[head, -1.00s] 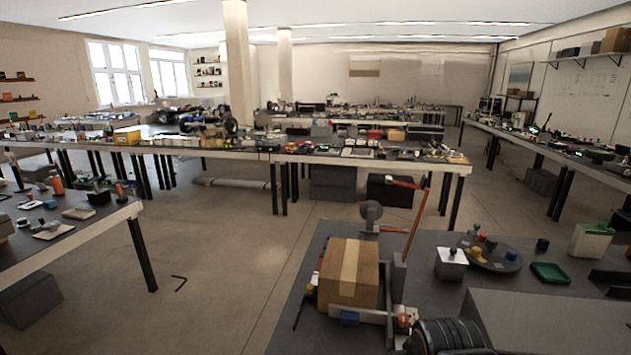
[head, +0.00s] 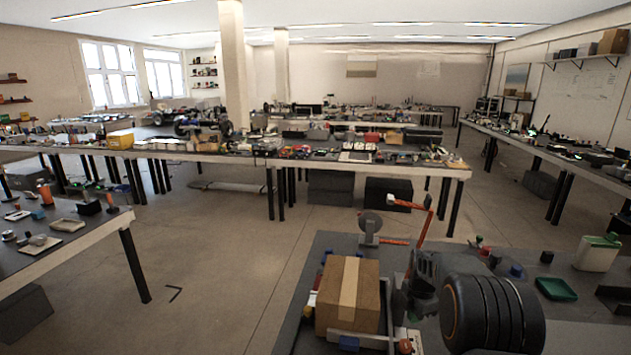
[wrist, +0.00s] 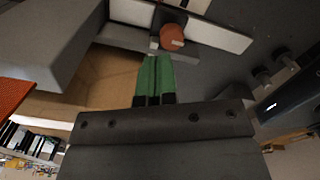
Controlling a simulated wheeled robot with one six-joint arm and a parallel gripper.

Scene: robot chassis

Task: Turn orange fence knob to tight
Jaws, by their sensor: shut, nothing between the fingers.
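The orange knob (wrist: 171,37) is a round disc with a small light mark, set on a pale metal strip, the fence (wrist: 213,34), in the wrist view. In the head view the knob (head: 405,346) is at the bottom edge, beside the fence in front of the cardboard box. My gripper (wrist: 154,60) has green fingers that are together and empty. Their tips are just short of the knob in the wrist view, and I cannot tell whether they touch it. In the head view my dark arm hides most of the gripper and the area right of the knob.
The cardboard box (head: 347,290) stands left of my arm, against the fence. An orange-red jointed arm lamp (head: 420,220) rises behind it. A green tray (head: 556,288) and a pale container with a green lid (head: 597,252) stand at the right of the bench.

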